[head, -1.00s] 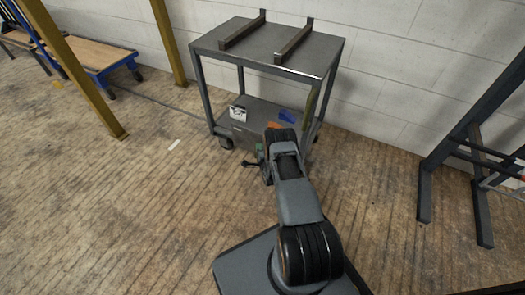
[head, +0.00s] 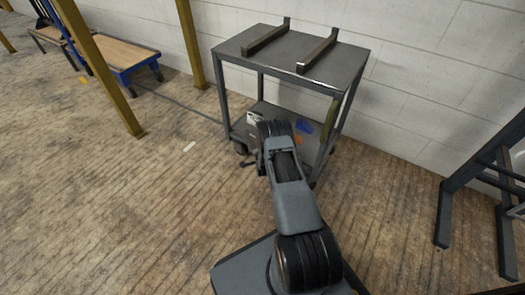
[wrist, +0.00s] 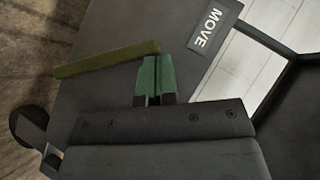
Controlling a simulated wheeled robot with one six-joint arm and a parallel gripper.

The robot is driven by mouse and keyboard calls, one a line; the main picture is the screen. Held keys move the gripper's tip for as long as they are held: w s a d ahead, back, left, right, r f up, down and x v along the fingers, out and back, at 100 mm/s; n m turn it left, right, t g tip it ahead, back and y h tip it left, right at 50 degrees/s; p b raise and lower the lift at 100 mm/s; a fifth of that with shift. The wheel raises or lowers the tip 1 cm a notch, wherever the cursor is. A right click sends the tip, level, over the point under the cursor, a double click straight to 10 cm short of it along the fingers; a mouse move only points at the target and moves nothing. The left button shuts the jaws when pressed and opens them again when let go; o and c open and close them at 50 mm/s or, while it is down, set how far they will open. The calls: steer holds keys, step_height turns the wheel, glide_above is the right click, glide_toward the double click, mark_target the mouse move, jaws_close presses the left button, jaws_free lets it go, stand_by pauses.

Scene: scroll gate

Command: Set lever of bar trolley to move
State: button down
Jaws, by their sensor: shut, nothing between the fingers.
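The bar trolley (head: 287,68) is a grey two-shelf cart against the wall. Its olive-green lever (head: 330,118) hangs steeply at the right front post. In the wrist view the lever (wrist: 108,60) is a long bar running from the left to just beyond my fingertips. A plate marked MOVE (wrist: 208,30) lies to the upper right, apart from the lever. My gripper (wrist: 155,75) is shut and empty, its green fingers close below the lever's right end. I cannot tell whether they touch. In the head view my arm hides the gripper.
Two dark bars (head: 265,36) lie on the trolley's top. Small items, including a blue one (head: 304,126), sit on its lower shelf. A yellow post (head: 190,45) stands left of it, a dark steel frame (head: 447,205) right.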

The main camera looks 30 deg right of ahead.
steer(key=shift+w+a+f, duration=0.15)
steer(key=shift+w+a, duration=0.05)
stand_by(0.4)
steer(key=s+a+r+p, duration=0.2)
steer(key=s+r+p, duration=0.4)
steer(key=s, duration=0.4)
steer(key=shift+s+r, duration=0.4)
steer(key=shift+r, duration=0.25)
steer(key=shift+a, duration=0.1)
